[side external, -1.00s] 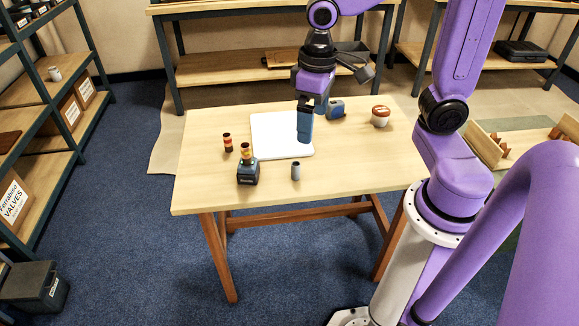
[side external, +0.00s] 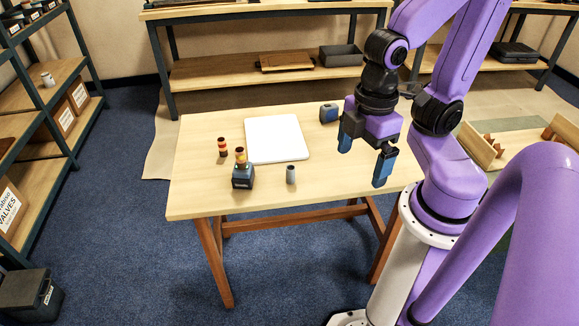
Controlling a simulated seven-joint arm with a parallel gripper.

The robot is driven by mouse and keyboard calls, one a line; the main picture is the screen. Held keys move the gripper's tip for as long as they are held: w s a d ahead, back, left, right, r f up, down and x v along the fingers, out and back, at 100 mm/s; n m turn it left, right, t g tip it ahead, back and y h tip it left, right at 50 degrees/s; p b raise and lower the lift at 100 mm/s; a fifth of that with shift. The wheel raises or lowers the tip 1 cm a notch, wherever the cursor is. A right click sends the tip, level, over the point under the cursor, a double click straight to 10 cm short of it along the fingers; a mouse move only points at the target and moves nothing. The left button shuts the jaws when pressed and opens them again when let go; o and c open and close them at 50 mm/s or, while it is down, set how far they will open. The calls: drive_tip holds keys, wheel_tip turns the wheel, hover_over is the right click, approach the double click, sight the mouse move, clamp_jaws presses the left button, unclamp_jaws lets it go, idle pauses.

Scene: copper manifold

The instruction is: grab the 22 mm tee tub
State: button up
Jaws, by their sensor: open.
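My gripper (side external: 364,163) is open and empty, fingers pointing down, above the right part of the table. No label reading 22 mm tee can be made out. A round white tub with a brown lid stood at the table's back right in the earlier picture. It is now hidden behind my gripper and wrist, so I cannot tell how far the fingers are from it. Several small dark tubs (side external: 40,9) stand on the upper left shelf, their labels too small to read.
The table (side external: 200,195) holds a white board (side external: 276,138), a blue box-like device (side external: 328,113), a grey cylinder (side external: 291,174), a banded cylinder (side external: 222,147), and a dark teal block (side external: 242,182) with a banded piece at its top. The table's front right is clear.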

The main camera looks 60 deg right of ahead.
drive_tip(key=w+d+f+g+h, duration=0.1)
drive_tip(key=w+d+f+h, duration=0.1)
drive_tip(key=w+d+h, duration=0.75)
drive_tip(key=w+d+f+g+h, duration=0.1)
drive_tip(key=w+d+f+h, duration=0.25)
drive_tip(key=w+d, duration=1)
drive_tip(key=s+d+f+n+h, duration=0.1)
drive_tip(key=d+f+h, duration=0.1)
drive_tip(key=d, duration=0.6)
drive_tip(key=s+d+f+n+h, duration=0.1)
drive_tip(key=s+d+f+h, duration=0.1)
drive_tip(key=d, duration=0.6)
drive_tip(key=s+d+f+n, duration=0.1)
drive_tip(key=d+f, duration=0.2)
drive_tip(key=f, duration=0.2)
drive_tip(key=s+d+f+n+t+h, duration=0.1)
drive_tip(key=d+f, duration=0.2)
drive_tip(key=f, duration=0.3)
drive_tip(key=s+d+f+n, duration=0.1)
drive_tip(key=s+d+f, duration=0.1)
drive_tip(key=f, duration=0.4)
drive_tip(key=shift+d, duration=0.55)
drive_tip(key=shift+t, duration=0.4)
drive_tip(key=shift+d+r, duration=0.1)
drive_tip(key=shift+d, duration=3.3)
drive_tip(key=c, duration=1.4)
drive_tip(key=shift+w+r, duration=0.1)
